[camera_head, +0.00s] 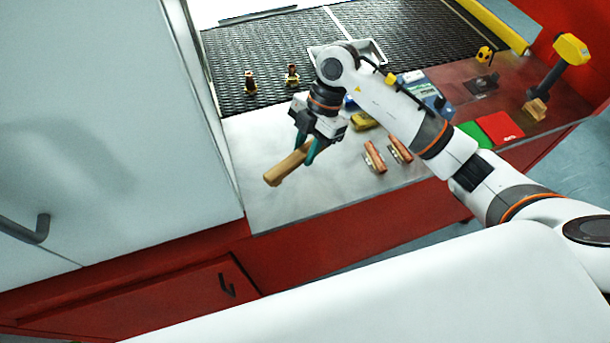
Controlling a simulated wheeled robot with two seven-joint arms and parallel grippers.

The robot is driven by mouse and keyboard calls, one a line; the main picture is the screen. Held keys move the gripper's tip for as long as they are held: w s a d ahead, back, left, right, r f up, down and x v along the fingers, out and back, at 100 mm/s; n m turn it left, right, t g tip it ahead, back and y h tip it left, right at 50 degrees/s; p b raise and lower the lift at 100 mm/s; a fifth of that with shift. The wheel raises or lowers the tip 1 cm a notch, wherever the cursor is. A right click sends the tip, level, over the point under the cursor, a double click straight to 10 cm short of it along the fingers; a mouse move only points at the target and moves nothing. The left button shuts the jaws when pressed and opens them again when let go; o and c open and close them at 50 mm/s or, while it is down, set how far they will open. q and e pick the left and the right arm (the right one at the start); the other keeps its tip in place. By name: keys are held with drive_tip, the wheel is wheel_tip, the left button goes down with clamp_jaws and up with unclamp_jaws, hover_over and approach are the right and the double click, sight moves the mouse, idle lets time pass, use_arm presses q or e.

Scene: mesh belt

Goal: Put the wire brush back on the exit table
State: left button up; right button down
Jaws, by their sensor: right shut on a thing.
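My right gripper (313,149) is shut on a wooden-handled thing, which appears to be the wire brush (288,167). The light wooden handle sticks out to the lower left of the fingers; its bristles are not visible. The gripper and brush are over the grey metal exit table (275,205), near its left part. I cannot tell whether the brush touches the table top. My left gripper is not in view.
A dark mesh belt (245,50) lies behind the table, with small brass-coloured parts (250,83) on it. Two copper-coloured parts (375,157) lie right of the gripper. Red (500,127) and green pads and a yellow-headed device (571,49) stand farther right. A white cabinet wall (110,120) bounds the left.

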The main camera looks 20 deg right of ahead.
sight(301, 184)
wheel_tip(301, 184, down, 8)
drive_tip(key=shift+f+p, duration=0.25)
drive_tip(key=shift+p, duration=0.8)
drive_tip(key=shift+f, duration=0.35)
drive_tip(key=c, duration=1.2)
unclamp_jaws()
drive_tip(key=shift+o, duration=0.2)
drive_tip(key=shift+w+d+r, duration=0.1)
drive_tip(key=shift+d+r, duration=0.05)
drive_tip(key=shift+r, duration=0.3)
drive_tip(key=b+v, duration=0.4)
drive_tip(key=v, duration=0.6)
drive_tip(key=shift+w+r, duration=0.1)
drive_tip(key=shift+r, duration=0.05)
drive_tip(key=shift+d+r, duration=0.1)
drive_tip(key=shift+r, duration=0.3)
drive_tip(key=shift+f, duration=0.1)
